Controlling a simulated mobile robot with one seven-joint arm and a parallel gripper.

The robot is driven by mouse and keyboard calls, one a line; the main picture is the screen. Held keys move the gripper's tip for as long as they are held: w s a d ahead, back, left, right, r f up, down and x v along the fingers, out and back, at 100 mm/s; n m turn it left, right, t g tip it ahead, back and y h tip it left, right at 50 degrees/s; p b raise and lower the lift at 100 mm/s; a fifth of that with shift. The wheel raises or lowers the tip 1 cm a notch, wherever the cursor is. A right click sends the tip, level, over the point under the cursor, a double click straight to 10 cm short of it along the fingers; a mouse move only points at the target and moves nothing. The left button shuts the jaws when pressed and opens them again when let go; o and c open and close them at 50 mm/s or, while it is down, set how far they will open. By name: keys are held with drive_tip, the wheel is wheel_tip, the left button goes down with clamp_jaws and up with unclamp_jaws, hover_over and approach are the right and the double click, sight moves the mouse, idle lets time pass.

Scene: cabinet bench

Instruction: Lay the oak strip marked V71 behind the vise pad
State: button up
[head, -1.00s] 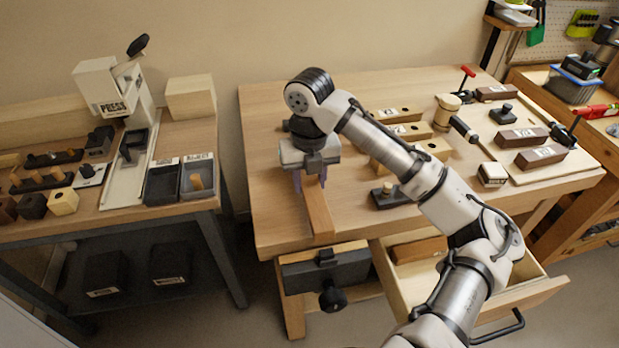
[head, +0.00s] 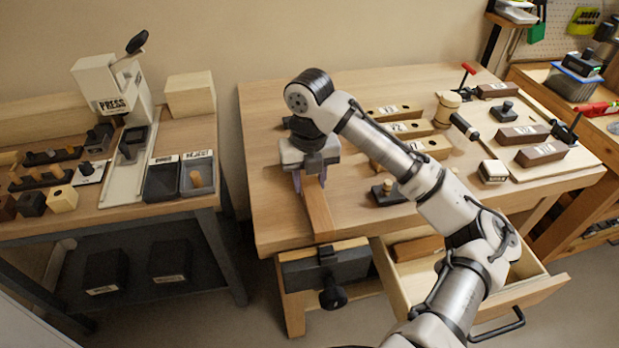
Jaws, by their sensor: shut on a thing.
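My gripper (head: 312,178) points down at the left part of the bench and is shut on a long oak strip (head: 319,215). The strip lies front to back at the bench top, its near end close to the front edge above the vise (head: 326,275). The gripper hides the strip's far end, and no V71 mark can be read on it. I cannot tell whether the strip touches the bench top. The vise, dark with a round knob, is fixed to the bench front; its pad cannot be told apart clearly.
An open drawer (head: 540,285) with a brown block (head: 418,249) inside juts out right of the vise. Several pale drilled blocks (head: 410,129) and a dark block with a knob (head: 388,194) stand right of the gripper. The bench's left part (head: 265,130) is clear.

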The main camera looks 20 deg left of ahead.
drive_tip(key=shift+f+b, duration=0.6)
drive_tip(key=shift+f, duration=0.7)
idle(1.5)
drive_tip(key=o, duration=1.2)
drive_tip(key=shift+o, duration=0.8)
wheel_tip(320, 180, up, 7)
drive_tip(key=p, duration=0.6)
drive_tip(key=shift+p, duration=0.3)
